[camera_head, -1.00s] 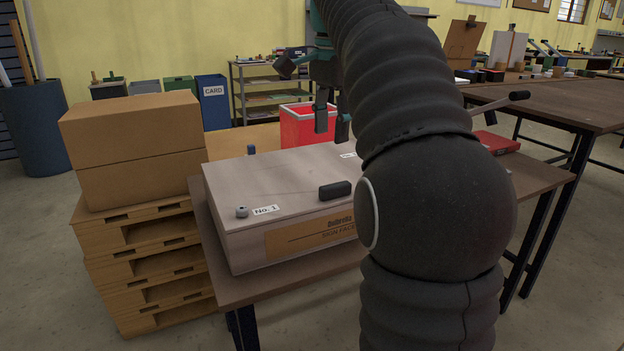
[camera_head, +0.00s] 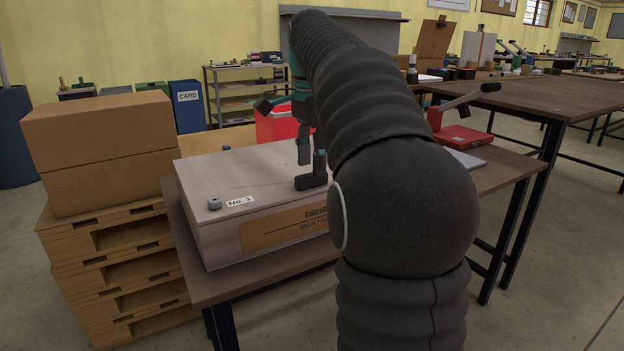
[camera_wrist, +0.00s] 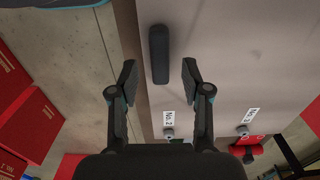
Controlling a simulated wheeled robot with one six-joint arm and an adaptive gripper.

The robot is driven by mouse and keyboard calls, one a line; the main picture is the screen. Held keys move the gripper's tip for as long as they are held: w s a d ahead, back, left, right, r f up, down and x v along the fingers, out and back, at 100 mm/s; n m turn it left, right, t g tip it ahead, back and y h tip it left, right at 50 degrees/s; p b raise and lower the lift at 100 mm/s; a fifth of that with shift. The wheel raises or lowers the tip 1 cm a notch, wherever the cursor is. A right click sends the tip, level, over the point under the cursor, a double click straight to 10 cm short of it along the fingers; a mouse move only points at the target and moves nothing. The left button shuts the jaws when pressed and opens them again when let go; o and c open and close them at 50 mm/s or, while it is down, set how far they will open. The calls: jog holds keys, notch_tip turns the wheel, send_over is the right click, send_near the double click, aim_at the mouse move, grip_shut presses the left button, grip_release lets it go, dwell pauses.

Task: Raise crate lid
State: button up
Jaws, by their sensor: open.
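A pale wooden crate (camera_head: 262,226) with a flat closed lid (camera_head: 232,171) stands on a brown table. A short dark handle (camera_head: 309,182) sits at the lid's front edge. In the wrist view the handle (camera_wrist: 159,55) lies on the pale lid (camera_wrist: 220,60), just ahead of and between my fingertips. My gripper (camera_head: 312,156) is open and empty above the lid, close to the handle; in the wrist view its two fingers (camera_wrist: 159,80) are spread to either side. Whether a finger touches the handle cannot be told. My arm hides the crate's right end.
A grey knob (camera_head: 214,203) and a "No. 1" label sit on the lid's left. Cardboard boxes (camera_head: 100,150) on pallets stand at left. A red container (camera_head: 278,122) is behind the crate. A red case (camera_head: 462,137) with a lever lies at right.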

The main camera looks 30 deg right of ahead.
jog(key=shift+f, duration=1.4)
grip_shut()
